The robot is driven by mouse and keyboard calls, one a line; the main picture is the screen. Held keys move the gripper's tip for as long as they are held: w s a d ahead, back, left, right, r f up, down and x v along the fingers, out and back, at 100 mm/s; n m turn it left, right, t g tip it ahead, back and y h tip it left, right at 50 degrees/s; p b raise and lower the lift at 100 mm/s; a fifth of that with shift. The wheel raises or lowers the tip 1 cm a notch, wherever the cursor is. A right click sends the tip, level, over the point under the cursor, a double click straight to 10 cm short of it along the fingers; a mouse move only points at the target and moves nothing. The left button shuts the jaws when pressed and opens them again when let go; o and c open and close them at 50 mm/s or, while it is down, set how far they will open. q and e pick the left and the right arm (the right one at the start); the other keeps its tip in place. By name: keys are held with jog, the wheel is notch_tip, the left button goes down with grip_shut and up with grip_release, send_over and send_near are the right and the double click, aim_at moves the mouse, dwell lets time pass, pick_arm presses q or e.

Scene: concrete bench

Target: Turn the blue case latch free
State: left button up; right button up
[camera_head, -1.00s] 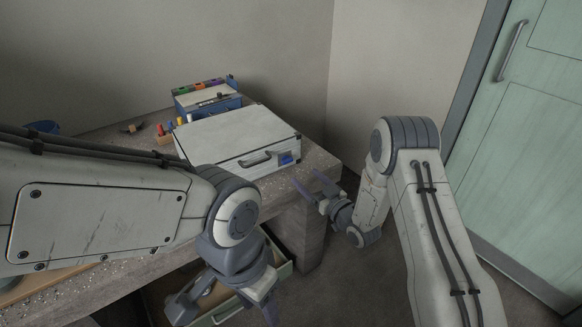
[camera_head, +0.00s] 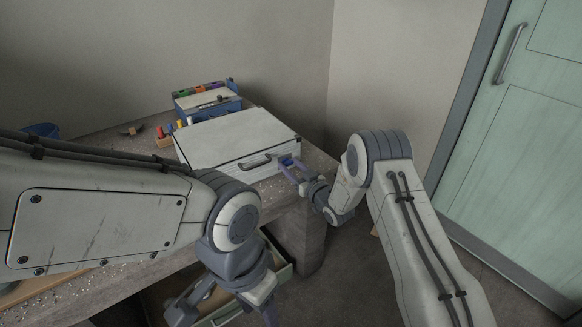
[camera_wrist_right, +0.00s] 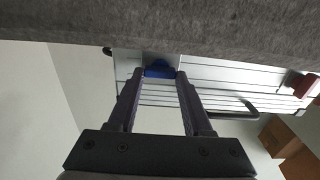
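The silver-white case (camera_head: 235,137) lies on the bench with a dark handle (camera_head: 254,162) on its front. The blue latch (camera_head: 286,160) is at the right end of that front, partly hidden in the head view. My right gripper (camera_head: 291,168) is right at the latch. In the right wrist view the blue latch (camera_wrist_right: 159,69) sits at the fingertips, centred between the two open fingers (camera_wrist_right: 161,80); I cannot tell whether they touch it. My left gripper (camera_head: 225,312) is open and empty, low in front of the bench.
A red latch (camera_wrist_right: 303,85) shows farther along the case front. Behind the case stands a blue box (camera_head: 207,103) with coloured blocks. Pegs (camera_head: 165,137) and a blue cup (camera_head: 42,130) are at left. An open drawer (camera_head: 281,273) is below the bench (camera_head: 318,160).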

grip_shut()
jog(key=shift+m, duration=0.4)
jog(key=m, duration=0.3)
jog(key=shift+d+m, duration=0.1)
jog(key=shift+m, duration=0.3)
jog(key=m, duration=0.4)
jog(key=shift+w+d+f+m+b, duration=0.1)
jog(key=shift+m+b, duration=0.2)
jog(key=shift+b, duration=0.05)
jog(key=m, duration=0.4)
jog(key=shift+f+m, duration=0.2)
jog(key=shift+m, duration=2.2)
jog(key=shift+d+p, duration=0.1)
jog(key=shift+p, duration=0.2)
